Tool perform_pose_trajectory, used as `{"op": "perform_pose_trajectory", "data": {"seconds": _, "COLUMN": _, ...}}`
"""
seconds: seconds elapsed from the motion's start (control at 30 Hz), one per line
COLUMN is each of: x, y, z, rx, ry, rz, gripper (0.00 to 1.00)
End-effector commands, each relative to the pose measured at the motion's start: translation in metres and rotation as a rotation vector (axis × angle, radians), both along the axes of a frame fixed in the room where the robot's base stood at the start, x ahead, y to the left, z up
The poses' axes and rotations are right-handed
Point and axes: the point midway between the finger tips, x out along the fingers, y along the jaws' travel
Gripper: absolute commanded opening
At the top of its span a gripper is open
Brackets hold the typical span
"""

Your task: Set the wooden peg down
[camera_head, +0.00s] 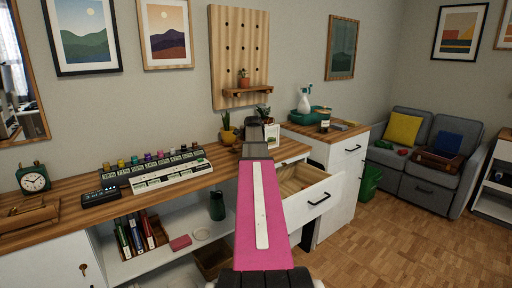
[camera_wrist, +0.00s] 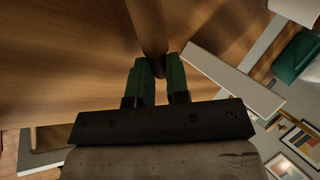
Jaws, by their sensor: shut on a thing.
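The wooden peg (camera_wrist: 150,25) shows in the wrist view as a brown rod at the top centre. My gripper (camera_wrist: 158,64), with two green fingers, is shut on its near end. The peg extends away from the fingers against a brown wood-grained surface (camera_wrist: 70,50). I cannot tell whether its far end touches that surface. In the head view, my pink arm reaches toward the desk and hides the gripper and peg.
An open white drawer (camera_head: 318,198) is right of my arm. The wooden desktop (camera_head: 75,220) carries a clock (camera_head: 33,178), a rack of small coloured items (camera_head: 165,170) and plants (camera_head: 228,130). A white cabinet (camera_head: 335,155) stands beyond. The floor at right is clear.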

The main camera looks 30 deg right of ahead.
Motion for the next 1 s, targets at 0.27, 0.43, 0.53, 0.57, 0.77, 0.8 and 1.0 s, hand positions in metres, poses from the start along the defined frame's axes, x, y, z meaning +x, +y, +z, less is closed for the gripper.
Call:
{"op": "perform_pose_trajectory", "data": {"seconds": 0.27, "x": 0.0, "y": 0.0, "z": -0.007, "rx": 0.001, "ry": 0.001, "rz": 0.0, "gripper": 0.19}}
{"op": "perform_pose_trajectory", "data": {"seconds": 0.43, "x": 0.0, "y": 0.0, "z": -0.007, "rx": 0.0, "ry": 0.0, "rz": 0.0, "gripper": 0.42}}
{"op": "perform_pose_trajectory", "data": {"seconds": 0.53, "x": 0.0, "y": 0.0, "z": -0.007, "rx": 0.0, "ry": 0.0, "rz": 0.0, "gripper": 0.42}}
{"op": "perform_pose_trajectory", "data": {"seconds": 0.57, "x": 0.0, "y": 0.0, "z": -0.007, "rx": 0.0, "ry": 0.0, "rz": 0.0, "gripper": 0.42}}
{"op": "perform_pose_trajectory", "data": {"seconds": 0.77, "x": 0.0, "y": 0.0, "z": 0.002, "rx": -0.001, "ry": -0.001, "rz": 0.0, "gripper": 0.42}}
{"op": "perform_pose_trajectory", "data": {"seconds": 0.8, "x": -0.002, "y": 0.002, "z": 0.006, "rx": -0.001, "ry": -0.002, "rz": 0.0, "gripper": 0.42}}
{"op": "perform_pose_trajectory", "data": {"seconds": 1.0, "x": -0.019, "y": 0.016, "z": 0.035, "rx": -0.001, "ry": -0.003, "rz": 0.001, "gripper": 0.42}}
